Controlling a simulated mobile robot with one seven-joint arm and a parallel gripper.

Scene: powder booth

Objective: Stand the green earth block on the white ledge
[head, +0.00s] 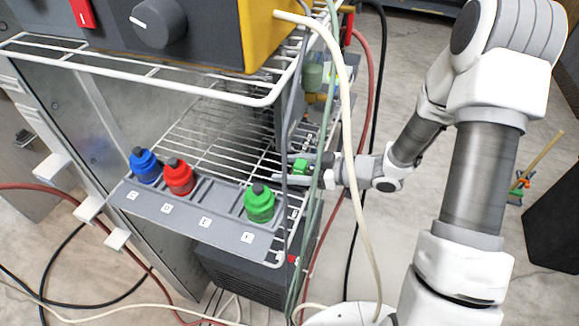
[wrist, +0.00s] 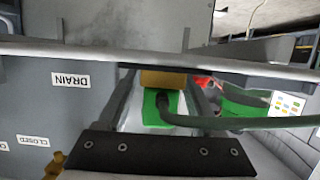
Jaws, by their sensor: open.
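A small green block (head: 300,165) shows at the end of my gripper (head: 293,166), beside the right side of the wire rack in the head view. In the wrist view, a green block (wrist: 153,108) lies between the open fingers of my gripper (wrist: 162,98), with a black part and a green cable across it. A yellow-orange piece (wrist: 163,78) sits just beyond it. Contact with the fingers is not clear. Several small white ledges stick out at the left of the head view, among them one (head: 52,168) on the grey cabinet side.
Blue (head: 145,167), red (head: 178,177) and green (head: 260,204) bottles stand on a grey labelled shelf (head: 200,222). Green, grey and cream hoses hang close around my gripper. A wire shelf (head: 150,78) crosses above. Cables lie over the floor.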

